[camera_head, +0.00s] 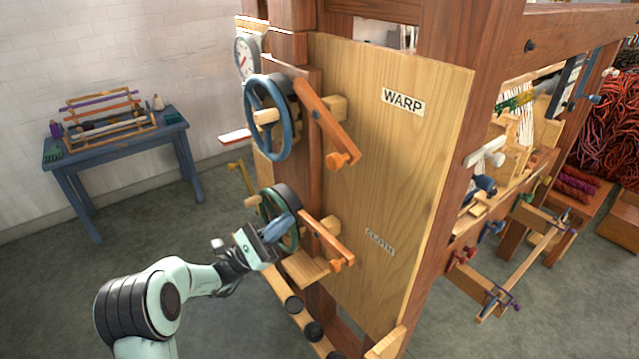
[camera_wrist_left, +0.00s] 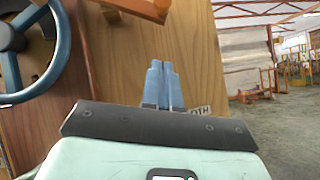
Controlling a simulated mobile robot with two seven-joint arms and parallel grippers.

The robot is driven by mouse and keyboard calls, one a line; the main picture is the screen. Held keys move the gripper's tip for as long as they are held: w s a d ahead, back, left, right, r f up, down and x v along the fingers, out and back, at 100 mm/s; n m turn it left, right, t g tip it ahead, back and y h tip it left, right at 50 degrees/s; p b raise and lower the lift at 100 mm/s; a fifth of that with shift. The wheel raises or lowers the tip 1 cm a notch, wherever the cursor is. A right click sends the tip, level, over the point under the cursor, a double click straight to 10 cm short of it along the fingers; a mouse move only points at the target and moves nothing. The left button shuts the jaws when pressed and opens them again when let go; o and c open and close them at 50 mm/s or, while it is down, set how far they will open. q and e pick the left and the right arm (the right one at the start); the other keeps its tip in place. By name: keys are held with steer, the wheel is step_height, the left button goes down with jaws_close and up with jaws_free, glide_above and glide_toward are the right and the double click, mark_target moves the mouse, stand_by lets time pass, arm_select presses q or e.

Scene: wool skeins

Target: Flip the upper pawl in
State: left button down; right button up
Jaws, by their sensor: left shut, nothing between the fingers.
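The upper pawl (camera_head: 327,122) is an orange wooden bar with a round knob, beside the blue handwheel (camera_head: 268,117) and the WARP label (camera_head: 403,102). It slants down to the right, knob end lowest. An orange bar that looks like it crosses the top edge of the left wrist view (camera_wrist_left: 138,9). My left gripper (camera_head: 288,222) is below it, in front of the lower green handwheel (camera_head: 272,206). Its blue fingers (camera_wrist_left: 160,83) are together and empty, and partly cover the CLOTH label in the wrist view. My right gripper is not in view.
A lower orange pawl (camera_head: 325,239) lies just right of my left fingers. The plywood panel (camera_head: 385,190) and wooden frame post (camera_head: 445,150) stand to the right. A dial gauge (camera_head: 244,57) is above. A blue table (camera_head: 110,141) stands far left, with open floor between.

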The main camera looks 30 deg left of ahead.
arm_select(q)
steer(key=shift+s+a+r, duration=0.15)
steer(key=shift+a+r, duration=0.1)
steer(key=shift+r, duration=0.05)
steer(key=shift+d, duration=0.1)
steer(key=s+r+p+x, duration=0.2)
steer(key=p+x, duration=0.2)
steer(key=x, duration=0.8)
steer(key=shift+w+r, duration=0.25)
steer(key=shift+r, duration=0.15)
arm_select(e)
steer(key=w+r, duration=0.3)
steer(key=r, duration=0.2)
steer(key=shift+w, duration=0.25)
